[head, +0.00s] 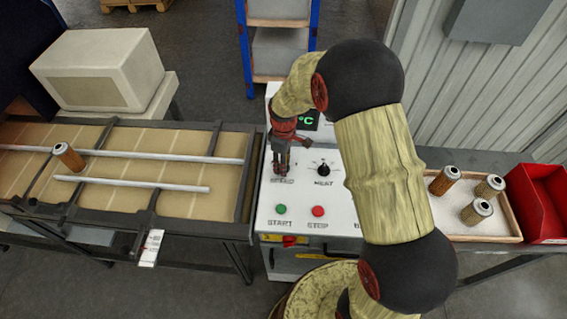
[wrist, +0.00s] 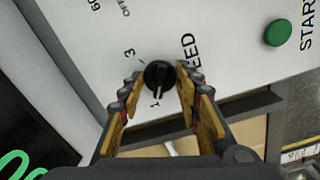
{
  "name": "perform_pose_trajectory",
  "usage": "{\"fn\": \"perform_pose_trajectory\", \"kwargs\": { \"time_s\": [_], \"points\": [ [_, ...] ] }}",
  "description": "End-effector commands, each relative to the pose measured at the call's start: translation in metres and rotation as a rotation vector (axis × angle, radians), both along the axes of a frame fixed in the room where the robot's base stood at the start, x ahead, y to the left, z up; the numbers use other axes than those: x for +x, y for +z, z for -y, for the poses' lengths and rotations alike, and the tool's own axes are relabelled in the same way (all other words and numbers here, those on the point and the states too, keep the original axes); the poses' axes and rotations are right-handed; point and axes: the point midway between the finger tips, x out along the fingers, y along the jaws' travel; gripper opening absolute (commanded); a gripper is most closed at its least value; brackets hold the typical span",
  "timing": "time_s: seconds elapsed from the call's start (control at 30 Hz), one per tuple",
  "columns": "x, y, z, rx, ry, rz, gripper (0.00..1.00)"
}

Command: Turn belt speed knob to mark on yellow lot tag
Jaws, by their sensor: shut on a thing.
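The black belt speed knob (wrist: 159,76) is on the white panel in the wrist view, beside a partly covered label ending in "EED". A light line on the knob points down toward the "1". A "3" shows at its upper left; any mark between is not clear. My gripper (wrist: 160,80) has its fingers on both sides of the knob, shut on it. In the head view my gripper (head: 281,166) is at the panel's left and hides the knob.
The heat knob (head: 323,169) is just right of my gripper. Green start (head: 281,209) and red stop (head: 318,211) buttons lie below. A tray (head: 513,238) of cartridges and a red bin (head: 541,200) are at right.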

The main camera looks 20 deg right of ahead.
Motion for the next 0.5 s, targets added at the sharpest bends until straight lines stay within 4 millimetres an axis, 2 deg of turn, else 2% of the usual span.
{"fn": "perform_pose_trajectory", "kwargs": {
  "time_s": [0.4, 0.43, 0.5],
  "points": [
    [0.0005, 0.0002, 0.0, -0.001, 0.008, 0.001, 0.09],
    [0.0005, 0.0002, 0.0, -0.001, 0.008, 0.001, 0.34],
    [0.0005, 0.0002, 0.0, -0.001, 0.008, 0.001, 0.38]
  ]
}}
